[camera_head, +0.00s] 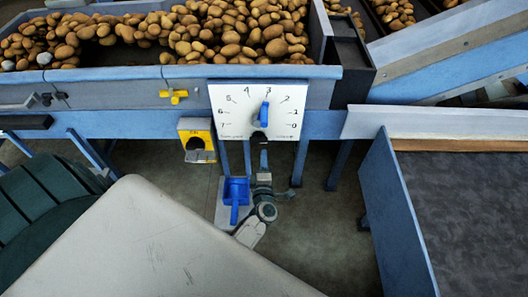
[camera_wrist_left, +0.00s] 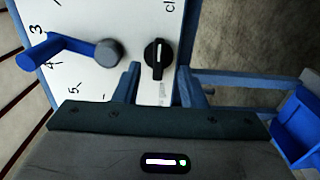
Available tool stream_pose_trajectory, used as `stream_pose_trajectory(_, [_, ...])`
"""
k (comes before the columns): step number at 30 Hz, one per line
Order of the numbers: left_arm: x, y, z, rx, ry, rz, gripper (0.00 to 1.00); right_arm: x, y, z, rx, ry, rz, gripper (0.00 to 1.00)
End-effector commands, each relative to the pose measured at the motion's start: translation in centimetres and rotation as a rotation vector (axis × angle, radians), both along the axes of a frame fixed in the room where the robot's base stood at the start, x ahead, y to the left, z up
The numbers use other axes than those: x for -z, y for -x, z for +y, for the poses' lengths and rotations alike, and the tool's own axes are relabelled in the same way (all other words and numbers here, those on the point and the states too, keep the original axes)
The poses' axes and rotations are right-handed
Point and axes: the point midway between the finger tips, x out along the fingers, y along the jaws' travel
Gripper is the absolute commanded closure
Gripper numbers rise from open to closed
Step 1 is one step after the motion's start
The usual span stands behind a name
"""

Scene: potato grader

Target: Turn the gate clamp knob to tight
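The gate clamp knob (camera_wrist_left: 157,58) is a small round black knob with a raised grip bar and a white mark, on the white dial plate (camera_wrist_left: 90,80). In the head view a dark shape at the lower edge of the dial plate (camera_head: 232,98) seems to be this knob, partly covered. My left gripper (camera_wrist_left: 159,70) is open, its two fingertips on either side of the knob's near edge, with gaps to the knob. Contact does not show. In the head view my left gripper (camera_head: 263,160) is just below the plate. My right gripper is not in view.
A blue gate lever (camera_head: 264,114) stands above the knob, near the dial's numbers. A yellow switch box (camera_head: 197,140) and yellow wing handle (camera_head: 174,95) are to the left. A blue bin (camera_head: 236,192) is beside my arm. Potatoes (camera_head: 230,35) fill the hopper above.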

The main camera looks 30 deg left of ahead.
Motion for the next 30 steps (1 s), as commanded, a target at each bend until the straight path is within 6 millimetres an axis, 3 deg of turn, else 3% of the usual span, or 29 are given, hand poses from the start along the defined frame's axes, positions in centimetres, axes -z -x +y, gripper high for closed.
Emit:
stream_pose_trajectory(3, [0.3, 1.8, -1.1, -0.001, 0.003, 0.001, 0.63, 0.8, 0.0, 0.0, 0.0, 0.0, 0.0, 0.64])
stream_pose_trajectory(9, [0.1, 3.3, -2.0, 0.0, 0.001, -0.001, 0.63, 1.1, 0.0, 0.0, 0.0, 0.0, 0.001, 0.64])
stream_pose_trajectory(26, [0.1, 3.4, -2.1, 0.003, -0.002, 0.004, 0.63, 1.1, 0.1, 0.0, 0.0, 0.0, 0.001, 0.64])
stream_pose_trajectory(28, [1.0, 3.5, -2.3, 0.024, -0.027, 0.032, 0.63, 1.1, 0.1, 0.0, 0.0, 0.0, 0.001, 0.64])
stream_pose_trajectory(30, [3.1, 3.8, -2.9, 0.073, -0.084, 0.1, 0.63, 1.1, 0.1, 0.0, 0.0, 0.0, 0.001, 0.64])
